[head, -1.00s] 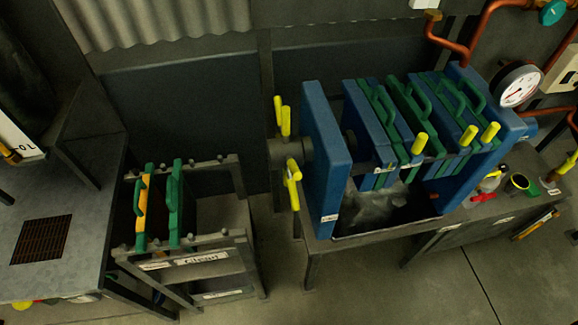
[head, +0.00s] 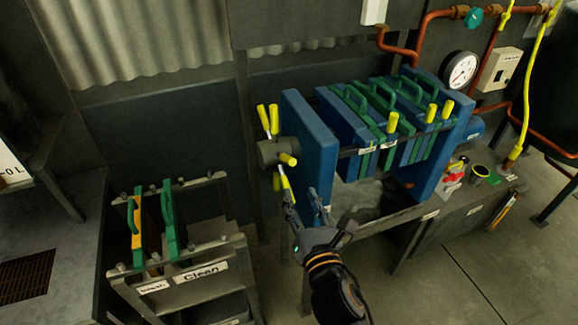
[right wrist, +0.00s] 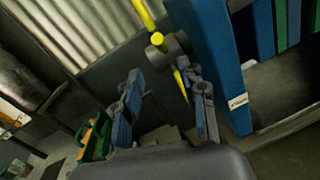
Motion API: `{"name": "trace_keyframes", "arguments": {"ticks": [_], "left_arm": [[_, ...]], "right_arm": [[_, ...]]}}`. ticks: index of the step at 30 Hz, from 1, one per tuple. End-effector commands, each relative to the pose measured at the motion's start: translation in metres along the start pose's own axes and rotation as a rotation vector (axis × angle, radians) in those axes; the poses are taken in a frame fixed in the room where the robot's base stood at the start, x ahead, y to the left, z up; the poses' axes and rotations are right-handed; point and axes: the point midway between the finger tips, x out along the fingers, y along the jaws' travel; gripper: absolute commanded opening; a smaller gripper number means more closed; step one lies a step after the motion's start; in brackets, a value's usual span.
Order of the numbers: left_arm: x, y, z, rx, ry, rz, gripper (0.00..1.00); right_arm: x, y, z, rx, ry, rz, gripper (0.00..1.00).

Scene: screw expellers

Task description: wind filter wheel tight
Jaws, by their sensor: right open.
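The filter wheel (head: 279,152) is a dark grey hub with several yellow handles, on the left face of the blue end plate (head: 308,135). It also shows in the right wrist view (right wrist: 168,48), where one yellow handle (right wrist: 181,85) points down toward the space between my fingers. My right gripper (head: 303,205) is open and empty, just below the wheel and in front of the end plate's lower edge. In the right wrist view my right gripper (right wrist: 163,95) has its two fingers spread apart; contact with the handle cannot be told. My left gripper is out of view.
A rack labelled Clean (head: 205,272) with green and yellow-orange plates stands at the left. Blue and green filter plates (head: 385,125) fill the press, with a trough below. A pressure gauge (head: 460,70) and copper pipes are at the upper right. Floor is clear in front.

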Motion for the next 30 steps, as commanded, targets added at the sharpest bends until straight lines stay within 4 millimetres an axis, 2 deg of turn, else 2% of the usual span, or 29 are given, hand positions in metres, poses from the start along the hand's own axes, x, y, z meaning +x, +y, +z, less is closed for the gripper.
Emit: {"name": "trace_keyframes", "arguments": {"ticks": [7,12,18,24,30], "left_arm": [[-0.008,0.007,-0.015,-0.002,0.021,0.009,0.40],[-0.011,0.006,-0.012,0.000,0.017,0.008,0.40],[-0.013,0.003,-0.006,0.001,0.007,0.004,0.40],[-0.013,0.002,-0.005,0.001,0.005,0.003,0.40],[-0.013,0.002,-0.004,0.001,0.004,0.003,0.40]], "right_arm": [[0.048,0.001,0.002,0.005,0.000,0.000,0.42],[0.084,0.001,0.001,0.007,0.002,0.000,0.42],[0.116,0.000,0.000,0.007,0.003,0.000,0.42],[0.129,0.000,-0.001,0.006,0.003,0.001,0.42],[0.130,0.000,-0.002,0.006,0.004,0.001,0.42]]}}
